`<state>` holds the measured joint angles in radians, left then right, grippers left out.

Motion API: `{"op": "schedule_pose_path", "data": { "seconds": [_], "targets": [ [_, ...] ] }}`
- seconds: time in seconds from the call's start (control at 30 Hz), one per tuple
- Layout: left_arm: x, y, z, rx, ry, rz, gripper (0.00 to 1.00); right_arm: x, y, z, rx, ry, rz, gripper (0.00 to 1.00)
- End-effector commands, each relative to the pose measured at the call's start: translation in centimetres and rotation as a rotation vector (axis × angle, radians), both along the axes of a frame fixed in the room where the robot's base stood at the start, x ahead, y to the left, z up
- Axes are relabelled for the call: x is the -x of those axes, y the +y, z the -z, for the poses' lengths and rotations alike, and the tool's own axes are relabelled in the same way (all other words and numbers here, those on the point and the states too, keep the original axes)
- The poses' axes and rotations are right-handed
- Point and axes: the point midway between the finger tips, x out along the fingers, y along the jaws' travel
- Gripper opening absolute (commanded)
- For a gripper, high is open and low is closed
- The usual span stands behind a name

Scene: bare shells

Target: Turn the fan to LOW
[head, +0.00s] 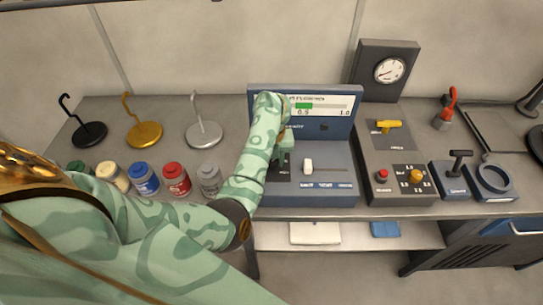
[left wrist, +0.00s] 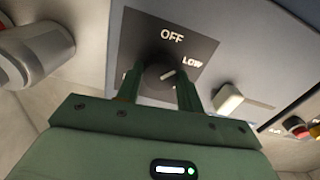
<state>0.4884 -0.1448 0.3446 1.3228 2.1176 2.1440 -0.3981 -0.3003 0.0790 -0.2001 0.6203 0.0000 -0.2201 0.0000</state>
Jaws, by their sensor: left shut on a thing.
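The dark fan knob (left wrist: 160,78) sits on a black plate (left wrist: 196,46) marked OFF and LOW, in the left wrist view. A short pale line on the knob slants up and right, roughly toward the LOW label. My left gripper (left wrist: 159,88) is shut on the knob, one finger on each side. In the head view my left gripper (head: 283,160) is at the left part of the blue-grey console (head: 310,200), and my arm and gripper hide the knob. My right gripper is not in view.
A white slider (head: 308,166) is just right of the knob. A grey panel (head: 385,165) with a yellow handle (head: 389,125) and red button (head: 382,176) stands further right. Several jars, including a red one (head: 175,178), and hooked stands (head: 204,132) are at the left.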

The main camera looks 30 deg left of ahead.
Motion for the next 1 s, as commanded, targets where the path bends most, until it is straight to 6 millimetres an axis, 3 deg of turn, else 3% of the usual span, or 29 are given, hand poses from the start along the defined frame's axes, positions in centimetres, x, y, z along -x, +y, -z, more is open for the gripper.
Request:
{"op": "schedule_pose_path", "data": {
  "seconds": [0.5, 1.0],
  "targets": [
    [-0.1, 0.0, -0.2, -0.001, -0.003, 0.309, 0.14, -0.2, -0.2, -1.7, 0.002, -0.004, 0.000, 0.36],
    [-0.1, 0.1, -0.1, -0.001, -0.004, 0.355, 0.14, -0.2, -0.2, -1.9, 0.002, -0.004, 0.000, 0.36]
  ]
}}
